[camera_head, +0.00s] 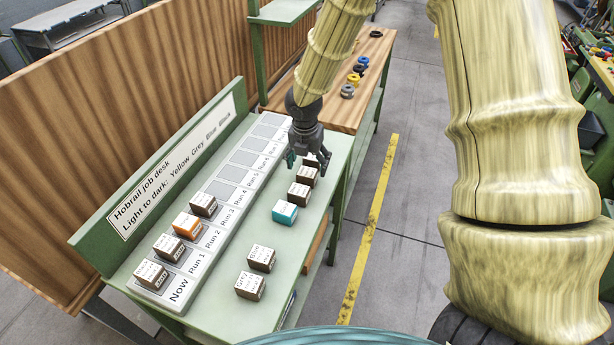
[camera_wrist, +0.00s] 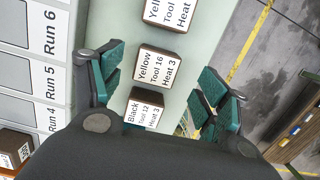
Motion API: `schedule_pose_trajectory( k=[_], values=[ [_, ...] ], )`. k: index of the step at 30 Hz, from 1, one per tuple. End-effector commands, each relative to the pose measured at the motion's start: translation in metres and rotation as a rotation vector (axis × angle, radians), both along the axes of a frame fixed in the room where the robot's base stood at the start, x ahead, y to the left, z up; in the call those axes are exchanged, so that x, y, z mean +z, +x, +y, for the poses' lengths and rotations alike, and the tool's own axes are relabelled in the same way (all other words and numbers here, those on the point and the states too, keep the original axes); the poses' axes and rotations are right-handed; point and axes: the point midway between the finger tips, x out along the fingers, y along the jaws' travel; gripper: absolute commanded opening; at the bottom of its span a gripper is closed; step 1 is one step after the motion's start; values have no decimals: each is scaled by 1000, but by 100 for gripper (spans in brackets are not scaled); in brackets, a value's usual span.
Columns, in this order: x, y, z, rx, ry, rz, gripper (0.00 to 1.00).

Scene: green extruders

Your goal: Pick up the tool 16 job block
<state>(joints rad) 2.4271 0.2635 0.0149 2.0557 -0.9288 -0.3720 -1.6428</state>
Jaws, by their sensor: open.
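The tool 16 job block is brown with a white top label reading Yellow, Tool 16, Heat 3; it shows in the wrist view (camera_wrist: 159,68). My gripper (camera_wrist: 160,90) is open and empty, with its green-padded fingers to the left and right of the block in that view. How far above the block they are I cannot tell. In the head view my gripper (camera_head: 308,158) hangs over the far right part of the desk, close to several brown blocks. Their labels are too small there to tell which is tool 16.
A Black Tool 12 block (camera_wrist: 145,108) lies just below the tool 16 block in the wrist view, and another Yellow block (camera_wrist: 169,15) lies above it. A teal block (camera_head: 285,212) and several other blocks stand on the desk (camera_head: 215,310). The numbered run strip (camera_head: 229,191) lies left.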

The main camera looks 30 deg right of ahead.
Motion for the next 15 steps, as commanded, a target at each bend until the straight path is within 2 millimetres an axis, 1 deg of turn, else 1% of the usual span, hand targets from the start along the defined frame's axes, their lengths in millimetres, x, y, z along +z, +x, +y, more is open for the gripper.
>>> schedule_pose_trajectory(
  k=[5, 11, 15],
  values=[
    [-10, 0, 2, 2, -2, 3, 75],
    [-29, 0, 4, 2, -2, 5, 75],
    [-43, 2, 2, 1, -1, 3, 75]
  ],
)
